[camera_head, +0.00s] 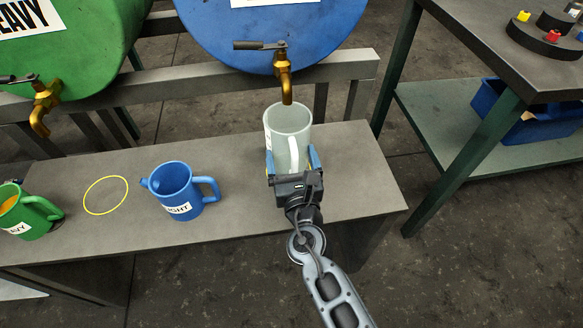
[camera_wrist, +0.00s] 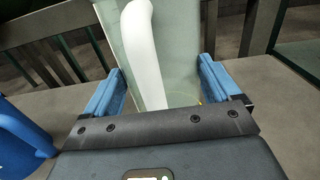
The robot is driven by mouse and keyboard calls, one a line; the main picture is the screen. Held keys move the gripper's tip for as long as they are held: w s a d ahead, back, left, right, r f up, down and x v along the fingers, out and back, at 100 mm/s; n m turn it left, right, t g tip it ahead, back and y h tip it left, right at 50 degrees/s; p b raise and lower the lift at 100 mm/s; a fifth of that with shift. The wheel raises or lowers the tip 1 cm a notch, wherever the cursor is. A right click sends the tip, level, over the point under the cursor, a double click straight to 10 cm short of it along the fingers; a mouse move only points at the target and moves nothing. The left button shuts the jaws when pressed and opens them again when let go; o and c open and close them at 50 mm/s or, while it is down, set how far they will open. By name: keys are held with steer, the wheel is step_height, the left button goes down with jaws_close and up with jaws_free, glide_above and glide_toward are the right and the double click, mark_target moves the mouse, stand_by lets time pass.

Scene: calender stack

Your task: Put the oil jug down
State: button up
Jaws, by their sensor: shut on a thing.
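The oil jug (camera_head: 287,122) is a pale, greenish-white jug in the middle of the head view, upright under the brass tap of the blue drum. My gripper (camera_head: 291,162) is shut on it, with a blue finger on each side of its body. In the wrist view the jug (camera_wrist: 185,45) fills the space between the fingers, and its white handle (camera_wrist: 143,50) points towards my gripper. The jug is over the right part of the bench (camera_head: 240,157). I cannot tell whether its base touches the bench top, as my gripper hides the lower part.
A blue jug (camera_head: 173,186) marked LIGHT and a green jug (camera_head: 35,212) stand on the bench to the left. A yellow ring (camera_head: 106,195) marks an empty spot between them. The blue drum's tap (camera_head: 284,75) hangs close above the oil jug. A table (camera_head: 480,50) stands at right.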

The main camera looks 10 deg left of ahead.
steer(key=shift+f+b, duration=0.75)
steer(key=shift+f, duration=1)
steer(key=o, duration=0.8)
steer(key=shift+s+f, duration=0.1)
steer(key=shift+r, duration=0.2)
steer(key=v, duration=1.2)
